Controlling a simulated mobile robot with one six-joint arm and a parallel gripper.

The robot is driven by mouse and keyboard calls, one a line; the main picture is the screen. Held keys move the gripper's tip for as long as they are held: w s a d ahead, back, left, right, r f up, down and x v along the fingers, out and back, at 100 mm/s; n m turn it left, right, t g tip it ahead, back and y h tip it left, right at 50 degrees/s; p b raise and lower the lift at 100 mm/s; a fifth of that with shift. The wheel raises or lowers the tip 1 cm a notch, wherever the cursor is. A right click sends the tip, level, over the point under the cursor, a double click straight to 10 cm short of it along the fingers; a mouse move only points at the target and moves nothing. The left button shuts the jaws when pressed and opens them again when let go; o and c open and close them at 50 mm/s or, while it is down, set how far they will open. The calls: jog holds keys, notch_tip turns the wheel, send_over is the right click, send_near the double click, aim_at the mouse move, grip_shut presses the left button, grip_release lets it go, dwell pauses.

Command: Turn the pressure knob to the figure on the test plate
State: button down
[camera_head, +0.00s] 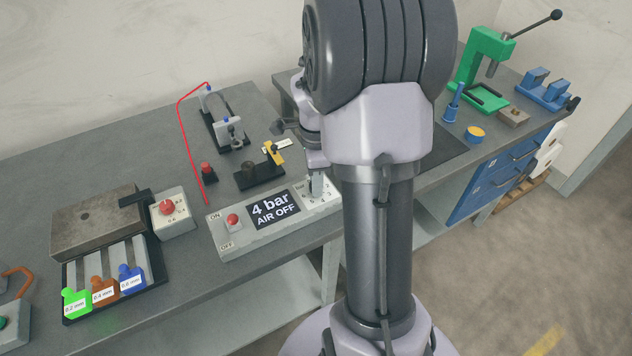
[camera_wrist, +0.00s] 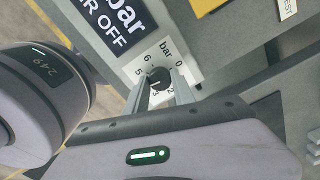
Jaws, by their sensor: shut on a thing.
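The pressure knob (camera_wrist: 158,75) is small, round and dark, on a white dial (camera_wrist: 146,58) marked "bar" with figures including 6, 5 and 0. A light pointer mark on the knob faces the lower figures; its exact reading is too small to tell. My gripper (camera_wrist: 161,82) is shut on the knob, a finger on each side. In the head view my gripper (camera_head: 317,188) covers most of the knob.
A red button switch (camera_head: 233,219), with ON and OFF, sits left of the plate. A red push button (camera_head: 207,170) and colour-tagged gauges (camera_head: 103,291) are farther left.

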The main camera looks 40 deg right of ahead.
jog(key=m+b, duration=0.1)
jog(key=m, duration=0.2)
jog(key=shift+m, duration=0.3)
jog(key=shift+m+b, duration=0.65)
jog(key=shift+m, duration=0.95)
jog(key=c, duration=1.1)
grip_release()
jog(key=shift+o, duration=0.2)
notch_tip(320, 180, up, 17)
jog(key=p, duration=0.7)
jog(key=shift+r+p, duration=0.2)
jog(key=shift+p, duration=0.1)
